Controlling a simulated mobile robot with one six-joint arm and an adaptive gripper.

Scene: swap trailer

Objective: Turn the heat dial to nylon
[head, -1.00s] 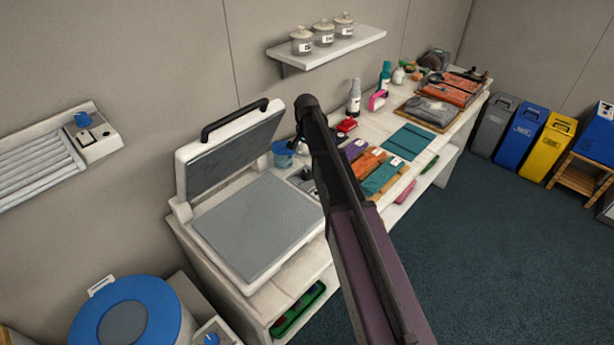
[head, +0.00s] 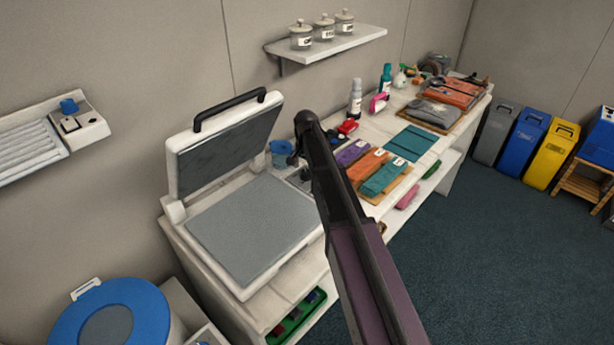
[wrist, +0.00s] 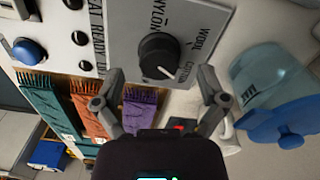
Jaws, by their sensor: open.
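The heat dial (wrist: 158,56) is a round black knob on a light grey panel (wrist: 118,28) in the wrist view. Printed words NYLON, WOOL and COTTON run around it. Its pale pointer mark is turned toward the COTTON side. My gripper (wrist: 161,84) is open, one finger at each lower side of the knob in the picture, and nothing is between the fingers. I cannot tell how far they are from the panel. In the head view my arm hides the dial and most of the gripper.
A blue-lidded clear container (wrist: 262,80) is close to the right finger in the wrist view. Purple, orange and teal textile pieces (head: 382,178) lie on the worktop. The heat press (head: 250,228) stands open left of my arm.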

